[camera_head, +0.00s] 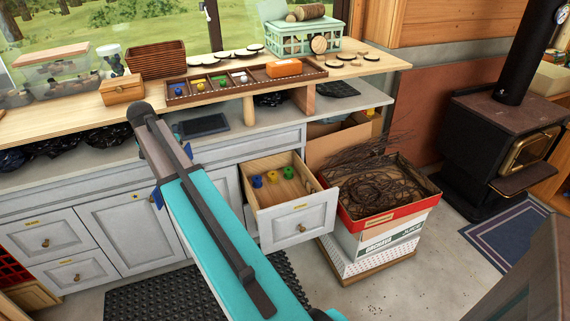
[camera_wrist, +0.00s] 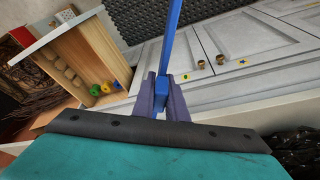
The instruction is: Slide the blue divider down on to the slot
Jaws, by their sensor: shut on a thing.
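My gripper (camera_wrist: 162,92) is shut on the blue divider (camera_wrist: 170,50), a long narrow blue piece that runs up from between the dark fingers to the top of the wrist view. In the head view my arm covers the gripper. A small blue bit (camera_head: 156,198) shows left of the arm, perhaps part of the divider. The open drawer (camera_head: 298,222) is right of my arm, with blue, yellow and green spools inside. In the wrist view the drawer (camera_wrist: 88,40) is left of the divider, apart from it. I cannot make out the slot.
Closed grey cabinet doors (camera_head: 130,217) lie behind my arm. A red-rimmed box of twigs (camera_head: 385,216) stands close right of the drawer. A wooden shelf (camera_head: 345,68) with a long tray (camera_head: 218,97) is above the counter. A black mat (camera_head: 190,292) covers the floor.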

